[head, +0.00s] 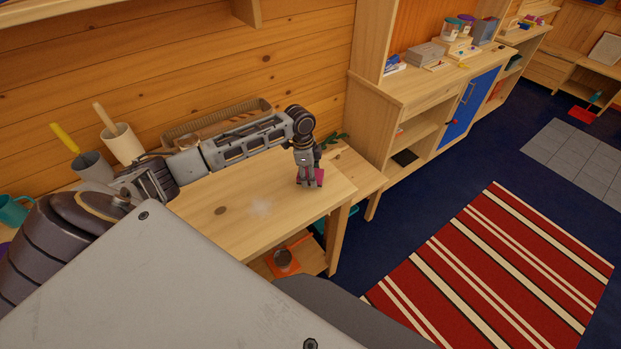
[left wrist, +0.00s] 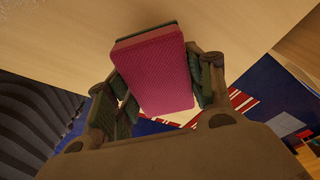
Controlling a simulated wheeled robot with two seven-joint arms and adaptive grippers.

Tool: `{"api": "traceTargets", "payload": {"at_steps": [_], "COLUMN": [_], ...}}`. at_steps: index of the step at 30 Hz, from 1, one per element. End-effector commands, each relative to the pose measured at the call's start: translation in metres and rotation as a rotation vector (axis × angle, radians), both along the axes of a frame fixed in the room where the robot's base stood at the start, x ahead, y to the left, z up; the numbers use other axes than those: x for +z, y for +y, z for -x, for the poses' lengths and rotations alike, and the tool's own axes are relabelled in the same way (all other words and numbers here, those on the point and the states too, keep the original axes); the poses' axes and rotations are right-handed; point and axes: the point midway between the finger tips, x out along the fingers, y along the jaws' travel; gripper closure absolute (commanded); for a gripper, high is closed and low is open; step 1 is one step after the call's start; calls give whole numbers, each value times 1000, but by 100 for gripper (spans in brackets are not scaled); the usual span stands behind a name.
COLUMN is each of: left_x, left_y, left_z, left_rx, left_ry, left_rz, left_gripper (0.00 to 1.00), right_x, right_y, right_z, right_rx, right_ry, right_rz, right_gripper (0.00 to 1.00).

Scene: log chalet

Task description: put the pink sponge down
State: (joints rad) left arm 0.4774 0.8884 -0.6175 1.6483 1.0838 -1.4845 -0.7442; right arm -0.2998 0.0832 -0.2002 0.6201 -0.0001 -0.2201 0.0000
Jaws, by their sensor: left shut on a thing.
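The pink sponge (left wrist: 155,72) is a rectangular block with a darker edge at its far end. It fills the middle of the left wrist view, between the two fingers of my left gripper (left wrist: 160,90). In the head view the sponge (head: 319,177) shows as a small pink patch at the fingertips. My left gripper (head: 309,181) points down at the right end of the wooden table (head: 225,207) and is shut on the sponge. I cannot tell whether the sponge touches the tabletop. My right gripper is not in view.
A long basket (head: 215,122) stands along the wall behind my left arm. Grey and white pots (head: 121,145) with handles stand at the back left, near a teal mug (head: 13,210). The tabletop in front of the gripper is bare. An orange-based pan (head: 283,260) sits below.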

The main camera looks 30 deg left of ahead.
Motion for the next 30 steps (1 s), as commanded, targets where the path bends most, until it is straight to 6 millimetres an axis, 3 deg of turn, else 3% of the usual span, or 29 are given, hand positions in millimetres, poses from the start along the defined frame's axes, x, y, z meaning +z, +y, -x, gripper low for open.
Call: {"api": "traceTargets", "payload": {"at_steps": [7,30], "left_x": [-21,-32], "left_y": [0,0], "left_z": [0,1], "left_rx": [0,0], "left_ry": [1,3], "left_rz": [-1,0], "left_gripper": [66,66], "right_x": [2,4], "right_y": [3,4], "right_z": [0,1], "right_rx": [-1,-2], "right_ry": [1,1], "right_rz": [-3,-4], "right_gripper": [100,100]}}
